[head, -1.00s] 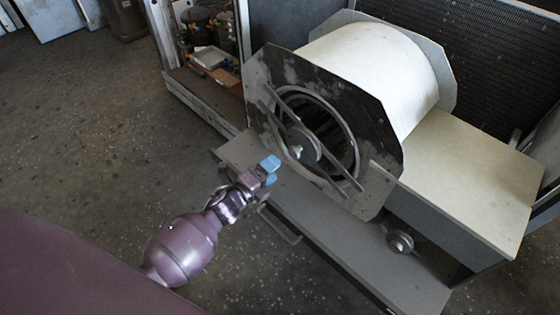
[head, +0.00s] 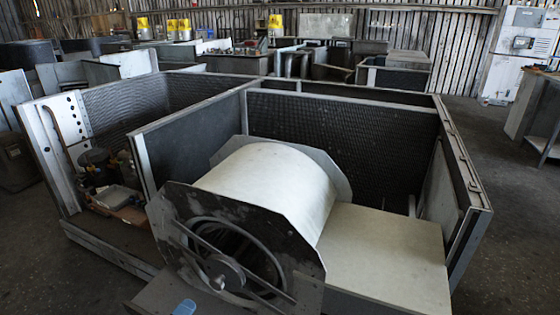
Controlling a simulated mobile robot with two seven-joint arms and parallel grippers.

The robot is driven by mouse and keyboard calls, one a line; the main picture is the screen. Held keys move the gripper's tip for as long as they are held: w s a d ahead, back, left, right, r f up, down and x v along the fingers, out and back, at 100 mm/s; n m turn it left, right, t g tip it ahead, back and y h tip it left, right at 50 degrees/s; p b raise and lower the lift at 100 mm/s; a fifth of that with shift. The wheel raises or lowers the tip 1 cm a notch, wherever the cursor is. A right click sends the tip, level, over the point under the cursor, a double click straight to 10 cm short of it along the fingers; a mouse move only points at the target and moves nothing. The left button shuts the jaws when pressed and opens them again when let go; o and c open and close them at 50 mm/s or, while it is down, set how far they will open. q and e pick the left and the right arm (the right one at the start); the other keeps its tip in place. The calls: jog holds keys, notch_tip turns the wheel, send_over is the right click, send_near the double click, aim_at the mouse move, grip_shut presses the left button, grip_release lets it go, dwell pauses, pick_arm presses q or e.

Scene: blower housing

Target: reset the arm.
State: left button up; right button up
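The blower housing stands in front of me, with a pale rounded drum (head: 272,188) between dark octagonal end plates. Its near end plate (head: 178,208) has a round opening with a hub (head: 226,272) and crossing bars. One blue fingertip of a gripper (head: 185,307) shows at the bottom edge, in front of the housing's base. The rest of that gripper and its arm are below the picture. I cannot tell from this view which arm it is or how far apart its fingers are. No other gripper shows.
A pale box top (head: 385,255) adjoins the drum on the right. Grey panel walls (head: 345,125) enclose the housing at the back and right. A left bay holds small machine parts (head: 115,190). Open concrete floor (head: 50,265) lies at the lower left. More cabinets and a white unit stand far back.

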pick_arm(q)
jog(key=s+a+r+n+g+y+p, duration=0.1)
jog(key=s+r+n+g+p, duration=0.1)
jog(key=s+n, duration=0.5)
jog(key=s+a+r+n+g+y+p, duration=0.1)
jog(key=s+r+n+g+y+p, duration=0.1)
jog(key=s+n+p, duration=0.2)
jog(key=s+r+n+g+y+p, duration=0.1)
jog(key=s+r+n+y+p, duration=0.1)
jog(key=s+n, duration=0.7)
jog(key=s, duration=0.8)
jog(key=shift+s+a+r+n+g+p, duration=0.15)
jog(key=shift+s+a+n+g+p, duration=0.25)
pick_arm(e)
notch_tip(320, 180, up, 7)
jog(key=shift+s+r+m+t, duration=0.2)
jog(key=shift+m+t, duration=0.1)
jog(key=shift+t, duration=0.1)
jog(key=shift+d, duration=0.1)
